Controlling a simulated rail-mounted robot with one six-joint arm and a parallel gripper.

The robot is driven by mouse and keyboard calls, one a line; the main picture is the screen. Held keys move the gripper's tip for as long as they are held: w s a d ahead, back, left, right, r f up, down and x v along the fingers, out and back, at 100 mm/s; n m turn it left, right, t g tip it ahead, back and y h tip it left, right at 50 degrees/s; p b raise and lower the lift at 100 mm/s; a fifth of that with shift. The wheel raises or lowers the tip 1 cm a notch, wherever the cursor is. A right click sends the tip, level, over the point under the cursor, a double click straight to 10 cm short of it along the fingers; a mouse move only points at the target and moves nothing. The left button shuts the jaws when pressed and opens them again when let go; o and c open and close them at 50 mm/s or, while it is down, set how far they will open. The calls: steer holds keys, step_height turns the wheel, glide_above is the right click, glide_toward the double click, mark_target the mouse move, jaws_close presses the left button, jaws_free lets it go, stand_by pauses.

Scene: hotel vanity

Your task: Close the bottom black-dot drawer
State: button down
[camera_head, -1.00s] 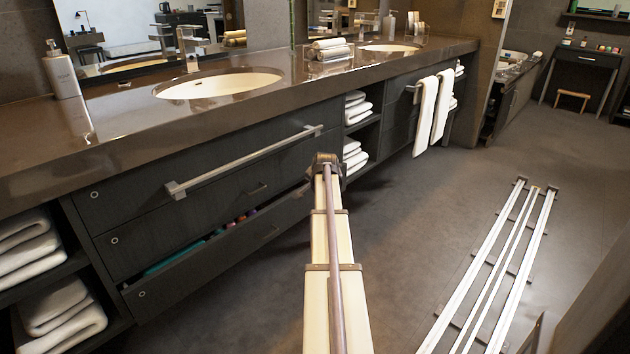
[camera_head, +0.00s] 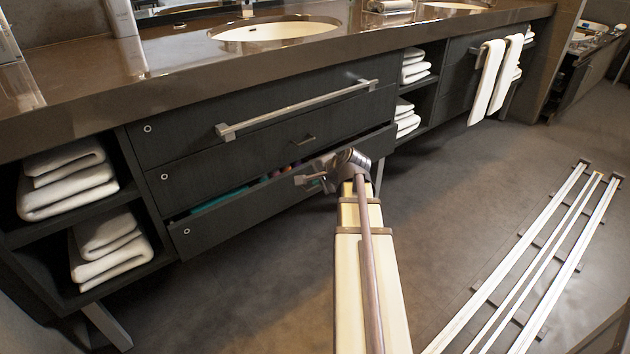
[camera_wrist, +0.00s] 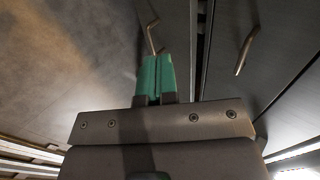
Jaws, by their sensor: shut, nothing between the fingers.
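The bottom drawer (camera_head: 235,225) of the dark vanity is partly open, with a round marker at its left end. Teal and other coloured contents show in the gap along its top edge. My gripper (camera_head: 303,180) is in front of the right half of this drawer and hides its handle in the head view. In the wrist view, my gripper's teal fingers (camera_wrist: 154,78) are together and empty. They point along the dark front beside a bent metal handle (camera_wrist: 152,36). Whether they touch the front I cannot tell.
The middle drawer (camera_head: 230,172) above is shut and has a small handle (camera_head: 302,140). The top drawer (camera_head: 180,130) is shut behind a long metal towel bar (camera_head: 300,108). Folded towels (camera_head: 105,250) fill the open shelves at the left. The floor (camera_head: 460,190) at the right is clear up to the rails.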

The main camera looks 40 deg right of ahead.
steer(key=w+r+b+x, duration=0.2)
steer(key=b+x, duration=0.2)
steer(key=x, duration=0.7)
steer(key=shift+b, duration=0.3)
steer(key=shift+d, duration=0.1)
